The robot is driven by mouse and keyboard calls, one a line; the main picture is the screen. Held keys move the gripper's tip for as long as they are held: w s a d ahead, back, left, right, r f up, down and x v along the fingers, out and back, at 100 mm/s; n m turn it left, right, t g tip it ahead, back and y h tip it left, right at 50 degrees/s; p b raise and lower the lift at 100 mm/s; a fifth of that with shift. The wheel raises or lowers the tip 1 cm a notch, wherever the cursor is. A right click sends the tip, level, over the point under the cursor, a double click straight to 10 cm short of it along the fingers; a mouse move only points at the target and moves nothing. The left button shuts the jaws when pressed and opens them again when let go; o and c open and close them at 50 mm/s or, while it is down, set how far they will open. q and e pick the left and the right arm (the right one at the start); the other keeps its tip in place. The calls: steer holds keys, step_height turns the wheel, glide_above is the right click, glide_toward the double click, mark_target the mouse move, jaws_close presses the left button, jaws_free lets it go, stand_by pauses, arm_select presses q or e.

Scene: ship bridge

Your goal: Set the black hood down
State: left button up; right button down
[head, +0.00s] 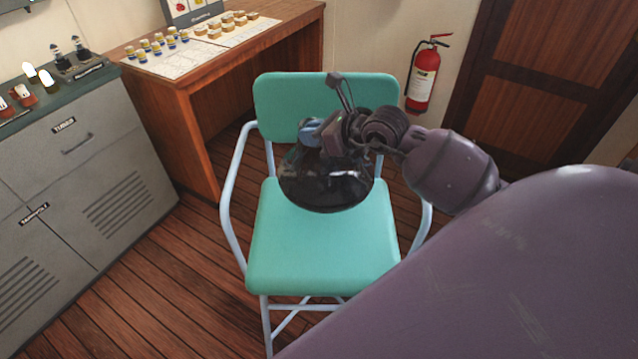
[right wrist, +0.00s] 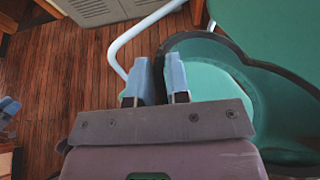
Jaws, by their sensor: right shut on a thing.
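The black hood (head: 327,190) is a glossy, dark, see-through dome over the green chair (head: 325,255). My right gripper (head: 313,133) is shut on it at its upper left, near the chair's backrest. In the right wrist view the blue fingers (right wrist: 158,85) pinch by the hood's dark curved rim (right wrist: 245,62), with pale green showing through it. Whether the hood's underside touches the seat or hangs just above it, I cannot tell. Bluish tips like my left gripper's (right wrist: 9,108) show small at the left edge of the right wrist view; their opening is unclear.
The chair has pale tubular armrests. A wooden desk (head: 185,85) with small jars stands behind left, beside a grey cabinet (head: 85,165). A red fire extinguisher (head: 425,78) hangs on the back wall. The front of the seat is clear. Plank floor is open left of the chair.

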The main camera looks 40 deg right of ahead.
mark_target(314, 183)
step_height(314, 183, down, 18)
steer(key=b, duration=0.2)
stand_by(0.4)
steer(key=c, duration=1.1)
jaws_free()
steer(key=shift+s+r, duration=0.1)
steer(key=shift+s, duration=0.05)
